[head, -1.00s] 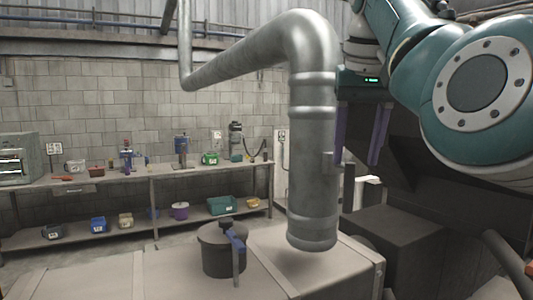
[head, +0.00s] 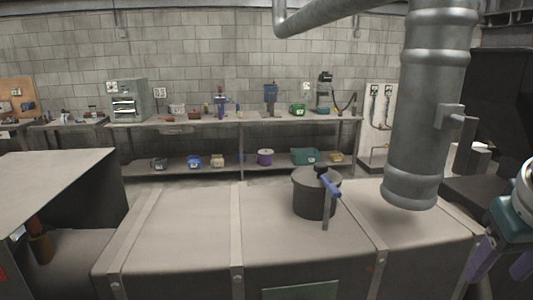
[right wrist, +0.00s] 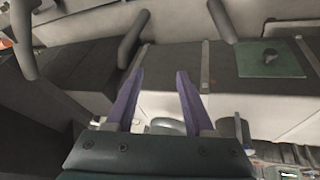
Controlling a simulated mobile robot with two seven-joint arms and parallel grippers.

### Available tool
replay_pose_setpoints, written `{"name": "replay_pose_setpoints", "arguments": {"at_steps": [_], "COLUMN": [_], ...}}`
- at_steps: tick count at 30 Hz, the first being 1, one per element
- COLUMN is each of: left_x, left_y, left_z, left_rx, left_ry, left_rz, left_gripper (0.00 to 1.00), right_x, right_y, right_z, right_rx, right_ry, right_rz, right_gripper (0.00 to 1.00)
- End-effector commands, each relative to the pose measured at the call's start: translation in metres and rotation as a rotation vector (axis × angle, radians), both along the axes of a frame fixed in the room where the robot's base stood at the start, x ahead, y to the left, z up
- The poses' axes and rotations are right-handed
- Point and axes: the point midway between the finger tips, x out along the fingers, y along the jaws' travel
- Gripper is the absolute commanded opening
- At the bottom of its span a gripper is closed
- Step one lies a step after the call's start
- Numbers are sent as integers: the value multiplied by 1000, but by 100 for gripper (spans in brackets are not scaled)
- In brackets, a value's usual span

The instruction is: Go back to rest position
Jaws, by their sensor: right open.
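My right gripper (head: 503,264) is at the lower right edge of the head view, with its two purple fingers pointing down. It is apart from the grey metal tube (head: 418,120), which hangs over the grey bench (head: 190,230). In the right wrist view the same gripper (right wrist: 160,75) has its fingers spread, with nothing held between them. My left gripper is in neither current view.
A dark pot (head: 312,198) with a blue handle stands on the bench, left of the tube. A grey table (head: 60,180) is at the left. A long workbench (head: 180,128) with tools and bins runs along the back wall. Floor shows between them.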

Motion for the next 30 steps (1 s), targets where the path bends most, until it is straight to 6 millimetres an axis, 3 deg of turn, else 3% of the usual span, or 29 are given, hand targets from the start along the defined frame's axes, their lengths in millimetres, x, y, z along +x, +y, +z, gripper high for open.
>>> {"name": "replay_pose_setpoints", "arguments": {"at_steps": [1, 6, 12, 18, 19, 30], "left_x": [0, 0, 0, 0, -1, 0], "left_y": [0, 1, 2, 3, 3, 3], "left_z": [0, 0, 0, 0, 19, 124], "left_rx": [0, 3, 8, 11, 12, 11], "left_ry": [0, 1, 1, 0, 3, -1], "left_rz": [0, -1, -6, -8, -8, -7], "left_gripper": [35, 35, 35, 35, 35, 35], "right_x": [-24, -87, -145, -197, -192, -190], "right_y": [9, 43, 78, 110, 108, 107], "right_z": [-18, -49, -59, -56, -36, 67], "right_rx": [-7, 20, 87, 171, 165, 162], "right_ry": [20, 51, 76, 98, 91, 91], "right_rz": [50, 208, 333, 426, 421, 418], "right_gripper": [53, 53, 53, 53, 53, 53]}}
